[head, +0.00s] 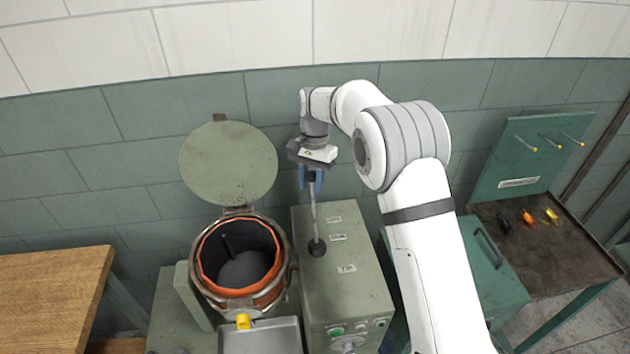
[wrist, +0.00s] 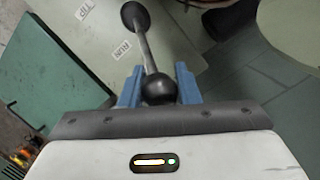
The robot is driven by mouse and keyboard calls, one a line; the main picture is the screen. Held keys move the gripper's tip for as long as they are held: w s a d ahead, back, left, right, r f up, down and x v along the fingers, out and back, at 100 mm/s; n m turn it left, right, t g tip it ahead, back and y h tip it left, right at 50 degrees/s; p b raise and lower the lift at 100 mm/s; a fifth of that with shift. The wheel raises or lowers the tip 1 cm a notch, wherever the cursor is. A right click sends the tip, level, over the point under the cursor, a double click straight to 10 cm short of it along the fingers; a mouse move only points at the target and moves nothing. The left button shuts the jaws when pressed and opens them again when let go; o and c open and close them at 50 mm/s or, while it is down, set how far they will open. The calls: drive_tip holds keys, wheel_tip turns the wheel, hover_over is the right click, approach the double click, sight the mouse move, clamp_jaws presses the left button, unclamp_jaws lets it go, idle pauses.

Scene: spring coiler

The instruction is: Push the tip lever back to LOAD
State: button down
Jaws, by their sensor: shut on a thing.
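The tip lever (head: 313,213) is a thin metal rod rising from a black boot on top of the grey-green control cabinet (head: 352,294). Its black ball knob (wrist: 160,90) sits between the blue fingers of my gripper (head: 311,180), which is shut on it. In the wrist view the rod (wrist: 147,50) runs from the knob up to the black boot (wrist: 133,13). The lever leans toward the back wall. The RUN label (wrist: 122,50) and the TIP label (wrist: 84,12) show beside it. The labels are too small to read surely in the head view.
A round drum (head: 238,262) with an orange rim and dark inside stands left of the cabinet, its round lid (head: 228,163) raised. A metal tray (head: 262,338) is in front of it. A wooden table (head: 50,300) is at left. A workbench (head: 560,250) with small tools is at right.

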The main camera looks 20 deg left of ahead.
drive_tip(key=shift+s+f, duration=0.25)
drive_tip(key=shift+f, duration=0.15)
drive_tip(key=c, duration=1.5)
unclamp_jaws()
drive_tip(key=o, duration=0.3)
drive_tip(key=shift+w+a+r, duration=0.1)
drive_tip(key=shift+a, duration=0.05)
drive_tip(key=shift+o, duration=0.6)
drive_tip(key=shift+w+r, duration=0.1)
drive_tip(key=shift+r, duration=0.05)
